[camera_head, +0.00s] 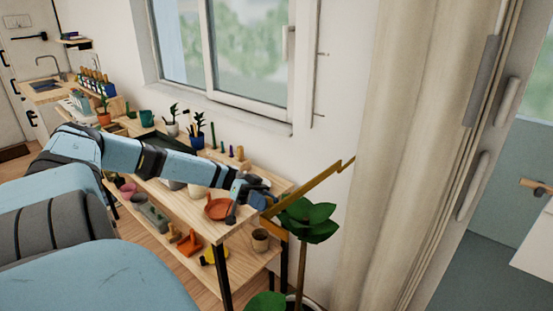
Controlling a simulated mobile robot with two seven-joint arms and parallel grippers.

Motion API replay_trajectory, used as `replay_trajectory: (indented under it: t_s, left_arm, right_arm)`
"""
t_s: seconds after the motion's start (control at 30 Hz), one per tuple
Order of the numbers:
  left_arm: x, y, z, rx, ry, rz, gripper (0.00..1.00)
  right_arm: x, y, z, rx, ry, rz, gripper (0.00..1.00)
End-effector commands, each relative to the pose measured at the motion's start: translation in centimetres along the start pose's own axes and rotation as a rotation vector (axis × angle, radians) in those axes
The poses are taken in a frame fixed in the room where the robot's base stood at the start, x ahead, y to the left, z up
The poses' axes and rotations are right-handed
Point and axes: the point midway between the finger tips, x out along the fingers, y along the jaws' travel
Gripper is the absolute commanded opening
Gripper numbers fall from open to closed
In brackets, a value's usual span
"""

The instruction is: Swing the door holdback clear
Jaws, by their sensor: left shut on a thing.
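The door holdback, a thin brass-coloured bar (310,184), slants up to the right against the pale wall and ends in a small kink by the curtain. My left arm reaches in from the left over the wooden bench. My left gripper (262,203) is at the bar's lower left end, shut on it. The fingers are small and dark here, so the exact grip is hard to make out. My right gripper is not in view.
The wooden bench (190,203) holds several pots and plants, with an orange pot (219,209) close to my left gripper. A leafy plant (307,220) stands just below the bar. A beige curtain (403,150) hangs to the right, and a window (245,55) is above.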

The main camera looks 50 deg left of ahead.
Motion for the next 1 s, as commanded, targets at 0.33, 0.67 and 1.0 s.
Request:
replay_trajectory:
  t_s: [0.33, 0.67, 1.0]
  left_arm:
    - [-1.6, -0.1, 0.0, 0.000, -0.025, 0.049, 0.00]
    - [-1.6, -0.1, -0.2, 0.002, -0.025, 0.048, 0.36]
    - [-1.6, -0.1, -0.1, 0.001, -0.024, 0.048, 0.59]
  right_arm:
    - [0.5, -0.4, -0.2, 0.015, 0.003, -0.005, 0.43]
    - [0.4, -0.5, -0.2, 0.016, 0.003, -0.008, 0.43]
    - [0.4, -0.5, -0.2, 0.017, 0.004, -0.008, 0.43]
